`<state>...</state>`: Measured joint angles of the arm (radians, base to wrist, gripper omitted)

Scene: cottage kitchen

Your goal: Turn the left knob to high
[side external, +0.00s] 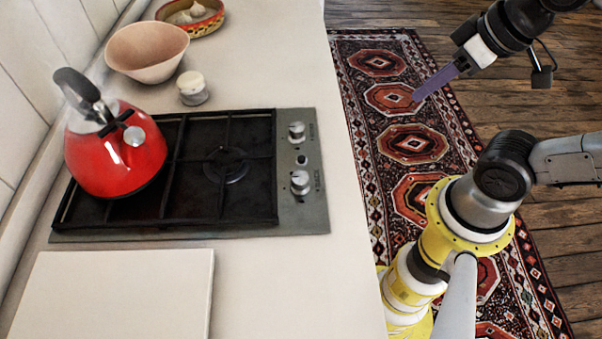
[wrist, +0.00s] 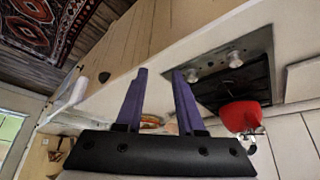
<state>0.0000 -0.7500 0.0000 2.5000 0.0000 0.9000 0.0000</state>
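The stove (side external: 258,216) has two silver knobs along its rug-side edge. Seen from the rug side, the left knob (side external: 300,182) is the one nearer the side camera, and the right knob (side external: 297,131) is farther. In the wrist view the left knob (wrist: 235,60) appears to the right of the other knob (wrist: 192,76). I cannot read either knob's setting. My gripper (side external: 415,97) is in the air over the rug side, well apart from both knobs. In the wrist view its purple fingers (wrist: 159,72) are spread with nothing between them.
A red kettle (side external: 112,155) stands on the stove's wall side. A white board (side external: 115,292) lies on the counter in front of the stove. A small jar (side external: 192,88), a pinkish bowl (side external: 147,52) and a patterned bowl (side external: 200,22) stand beyond. Bare counter borders the knobs.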

